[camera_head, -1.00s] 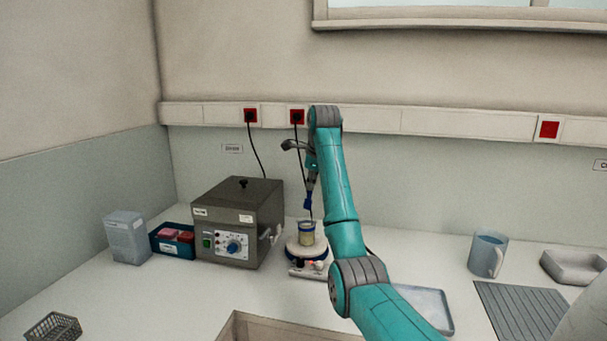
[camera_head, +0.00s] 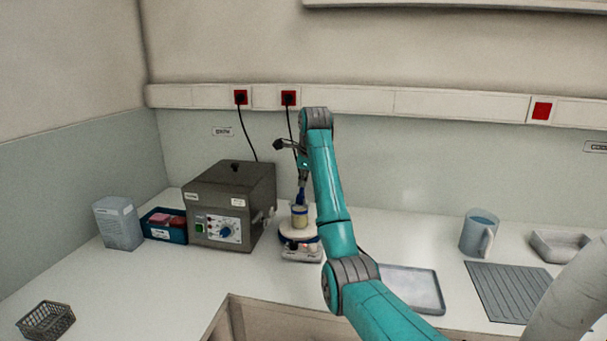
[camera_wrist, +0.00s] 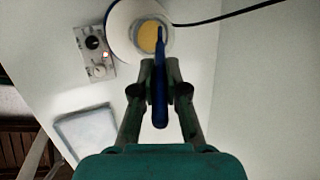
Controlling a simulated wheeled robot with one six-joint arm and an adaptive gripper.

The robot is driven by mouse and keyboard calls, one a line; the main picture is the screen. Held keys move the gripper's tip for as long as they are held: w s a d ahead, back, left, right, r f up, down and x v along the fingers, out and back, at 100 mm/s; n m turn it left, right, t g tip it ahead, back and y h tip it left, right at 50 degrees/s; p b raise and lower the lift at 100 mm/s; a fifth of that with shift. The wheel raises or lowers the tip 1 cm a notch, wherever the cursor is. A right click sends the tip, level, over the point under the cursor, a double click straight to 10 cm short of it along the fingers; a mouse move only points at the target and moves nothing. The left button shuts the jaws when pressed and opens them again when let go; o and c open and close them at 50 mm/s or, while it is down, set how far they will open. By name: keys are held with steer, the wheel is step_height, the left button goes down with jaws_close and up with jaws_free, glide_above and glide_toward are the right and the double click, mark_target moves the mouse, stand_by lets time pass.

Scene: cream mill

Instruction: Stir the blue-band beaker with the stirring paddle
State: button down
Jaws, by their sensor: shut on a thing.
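The beaker (camera_head: 299,217) stands on the round white plate of a small heating device (camera_head: 301,247) beside the grey box. It holds a yellowish liquid, which shows from above in the wrist view (camera_wrist: 148,38). Its band colour is too small to make out. My gripper (camera_wrist: 160,90) is shut on the blue stirring paddle (camera_wrist: 160,100), which also shows in the head view (camera_head: 301,195). The paddle points down, and its lower end reaches into the beaker's mouth. How deep it sits in the liquid is hidden.
A grey box with a blue dial (camera_head: 229,205) stands close left of the device. Farther left are a blue bin (camera_head: 165,232) and a pale container (camera_head: 118,224). A tray (camera_head: 411,287), a mug (camera_head: 478,234) and a ribbed mat (camera_head: 510,290) lie right. A black cable runs behind the beaker.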

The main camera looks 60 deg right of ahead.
steer(key=shift+f, duration=2.65)
steer(key=shift+s+f, duration=0.1)
